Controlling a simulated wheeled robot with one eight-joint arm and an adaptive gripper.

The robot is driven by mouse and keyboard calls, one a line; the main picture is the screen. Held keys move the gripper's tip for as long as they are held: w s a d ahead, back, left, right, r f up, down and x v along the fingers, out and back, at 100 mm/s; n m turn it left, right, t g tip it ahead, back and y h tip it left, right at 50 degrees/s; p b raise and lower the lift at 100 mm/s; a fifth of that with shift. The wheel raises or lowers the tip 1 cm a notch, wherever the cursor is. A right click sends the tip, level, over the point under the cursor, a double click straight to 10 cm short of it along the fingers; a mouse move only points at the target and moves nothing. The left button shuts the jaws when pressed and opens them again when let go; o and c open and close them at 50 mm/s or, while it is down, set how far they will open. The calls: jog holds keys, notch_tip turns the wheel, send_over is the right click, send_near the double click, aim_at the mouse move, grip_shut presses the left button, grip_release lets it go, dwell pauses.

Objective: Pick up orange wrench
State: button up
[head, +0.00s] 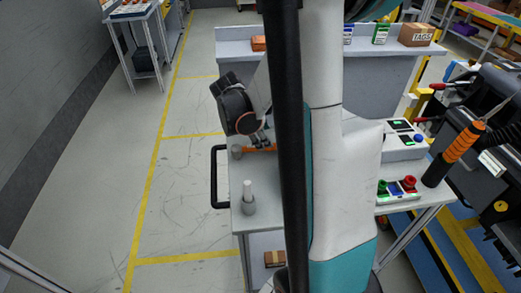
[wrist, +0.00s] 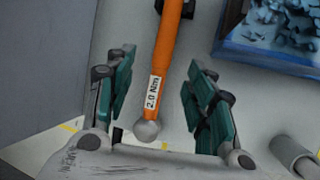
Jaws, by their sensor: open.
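The orange wrench (wrist: 172,45) has a grey rounded end and a white "2.0 Nm" label. In the wrist view it runs from the top edge down between the two teal finger pads of my gripper (wrist: 160,92), with a visible gap on each side. My gripper is open. In the head view my gripper (head: 262,141) is low over the table's left part, and a short piece of the orange wrench (head: 264,149) shows under it. The rest of the wrench is hidden by my arm there.
A blue tray (wrist: 232,50) with bluish pieces lies right of the wrench. A grey cylinder stand (head: 248,205) rises from the table's front left. A black handle (head: 214,180) edges the table.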

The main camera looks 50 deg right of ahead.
jog(key=b+x, duration=0.1)
jog(key=x, duration=0.1)
jog(key=b+x, duration=0.1)
jog(key=x, duration=0.2)
jog(key=b+x, duration=0.1)
jog(key=x, duration=0.1)
jog(key=shift+s+a+f, duration=0.1)
jog(key=shift+a+f, duration=0.1)
jog(key=shift+f, duration=0.15)
jog(key=shift+r, duration=0.1)
grip_shut()
